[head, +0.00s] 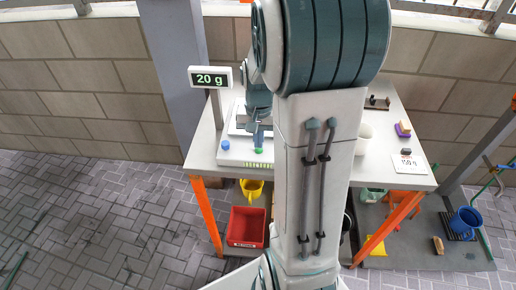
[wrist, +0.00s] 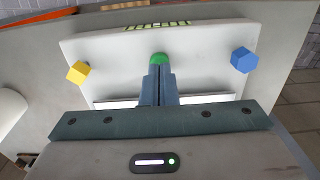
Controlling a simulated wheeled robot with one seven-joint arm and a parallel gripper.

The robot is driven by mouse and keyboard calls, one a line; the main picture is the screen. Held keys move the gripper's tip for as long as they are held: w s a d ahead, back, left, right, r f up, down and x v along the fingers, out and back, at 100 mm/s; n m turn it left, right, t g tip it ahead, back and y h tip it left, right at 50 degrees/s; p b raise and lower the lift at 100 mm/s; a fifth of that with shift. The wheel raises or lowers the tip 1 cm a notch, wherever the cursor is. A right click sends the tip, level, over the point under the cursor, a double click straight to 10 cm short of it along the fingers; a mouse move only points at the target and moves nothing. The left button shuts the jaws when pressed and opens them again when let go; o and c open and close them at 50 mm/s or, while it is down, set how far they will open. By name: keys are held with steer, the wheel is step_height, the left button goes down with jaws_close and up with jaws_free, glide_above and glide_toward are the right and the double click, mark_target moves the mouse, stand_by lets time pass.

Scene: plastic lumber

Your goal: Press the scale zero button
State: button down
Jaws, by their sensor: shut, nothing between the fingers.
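The white scale (head: 238,158) stands on the table, and its raised display (head: 210,79) reads 20 g. A green round button (head: 259,151) sits on its front panel; it also shows in the wrist view (wrist: 159,58). My gripper (head: 258,143) is shut and empty, with its fingertips right at the green button. In the wrist view the fingertips (wrist: 159,70) overlap the button's lower edge. I cannot tell whether they touch it.
My arm hides the middle of the white table (head: 205,155). A card (head: 406,164) and a yellow-and-purple item (head: 403,129) lie at its right. A red crate (head: 246,227) and a yellow bucket (head: 251,188) are below.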

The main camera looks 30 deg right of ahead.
steer(key=shift+f+b, duration=0.35)
steer(key=shift+f, duration=0.2)
steer(key=shift+r, duration=0.2)
steer(key=shift+r+p, duration=1.7)
steer(key=shift+r, duration=0.25)
steer(key=s+a+r+n+t, duration=0.3)
steer(key=s+a+r+n, duration=0.3)
steer(key=s+a, duration=0.6)
step_height(320, 180, up, 2)
steer(key=shift+s+a+r+n, duration=0.15)
steer(key=shift+s+n, duration=0.15)
steer(key=shift+n, duration=0.1)
